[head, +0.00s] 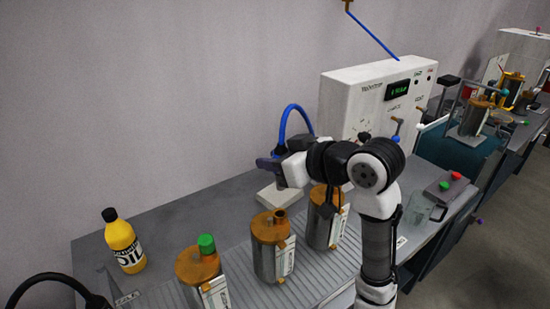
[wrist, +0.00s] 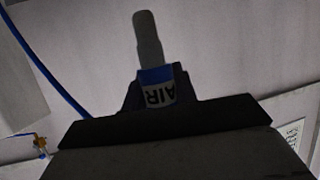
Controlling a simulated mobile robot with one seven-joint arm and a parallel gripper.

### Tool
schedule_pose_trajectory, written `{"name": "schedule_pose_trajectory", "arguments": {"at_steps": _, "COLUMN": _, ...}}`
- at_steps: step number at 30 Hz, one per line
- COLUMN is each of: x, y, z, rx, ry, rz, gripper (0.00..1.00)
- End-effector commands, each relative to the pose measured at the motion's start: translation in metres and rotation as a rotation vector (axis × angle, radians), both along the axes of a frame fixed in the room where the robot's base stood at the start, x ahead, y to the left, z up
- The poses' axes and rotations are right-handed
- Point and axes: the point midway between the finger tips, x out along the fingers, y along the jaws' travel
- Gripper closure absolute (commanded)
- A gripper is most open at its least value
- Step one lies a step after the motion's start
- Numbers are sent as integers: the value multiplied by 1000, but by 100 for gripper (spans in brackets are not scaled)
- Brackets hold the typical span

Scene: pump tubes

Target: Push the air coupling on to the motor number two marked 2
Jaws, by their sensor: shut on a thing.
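My gripper (head: 268,165) is raised over the back of the bench and shut on the air coupling. In the wrist view the air coupling (wrist: 155,88) stands between the fingers, with a blue band lettered "AIR" and a grey tip. A blue hose (head: 297,108) arcs up behind my gripper. Three metal motors with orange tops stand in a row: a left one (head: 199,270) with a green cap, a middle one (head: 270,247) with a short open orange port, and a right one (head: 323,226) partly behind my arm. I cannot read which is marked 2.
A yellow oil bottle (head: 124,243) stands at the left. A pale block (head: 280,196) lies below my gripper. A white control box (head: 370,100) stands behind my arm. A red and green button box (head: 449,185) and a clear jug (head: 418,212) are at the right.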

Motion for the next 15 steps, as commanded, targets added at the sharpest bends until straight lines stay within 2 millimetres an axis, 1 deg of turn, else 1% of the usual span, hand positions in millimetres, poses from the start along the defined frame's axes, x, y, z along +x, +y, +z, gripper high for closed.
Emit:
{"name": "schedule_pose_trajectory", "arguments": {"at_steps": 8, "x": 0, "y": 0, "z": -20, "rx": 2, "ry": 0, "rz": 1, "gripper": 97}}
{"name": "schedule_pose_trajectory", "arguments": {"at_steps": 15, "x": 0, "y": 1, "z": -44, "rx": 1, "ry": 0, "rz": 2, "gripper": 97}}
